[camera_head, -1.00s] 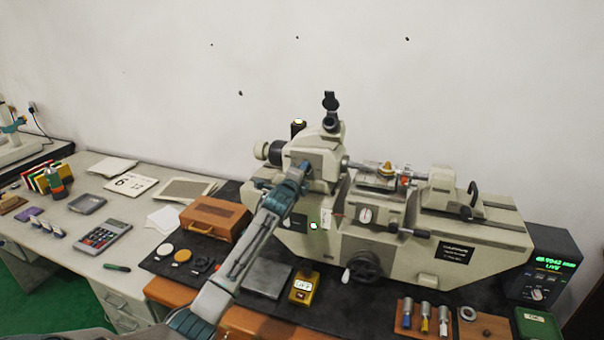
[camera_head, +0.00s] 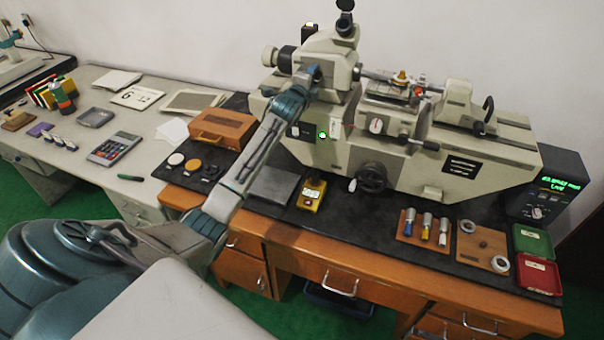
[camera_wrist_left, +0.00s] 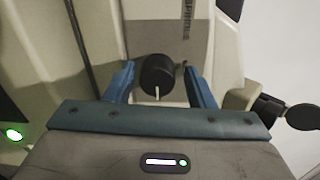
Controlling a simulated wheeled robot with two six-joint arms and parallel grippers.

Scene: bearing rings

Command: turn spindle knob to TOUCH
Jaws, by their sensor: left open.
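The spindle knob (camera_wrist_left: 157,72) is a round black knob on a grey plate of the beige measuring machine (camera_head: 480,150). A white pointer line on it points toward the bottom of the left wrist view. A vertical label, partly cut off, runs above it; I cannot read a TOUCH mark. My left gripper (camera_wrist_left: 160,68) is open, with one blue finger on each side of the knob and visible gaps beside it. In the head view my left gripper (camera_head: 312,76) is at the machine's headstock and hides the knob. My right gripper is not in view.
On the black mat stand a yellow box (camera_head: 311,194), a wooden block with several pins (camera_head: 424,228), and red (camera_head: 538,273) and green (camera_head: 533,242) trays. A display unit (camera_head: 549,188) is at right. An orange case (camera_head: 220,128) lies left of my arm.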

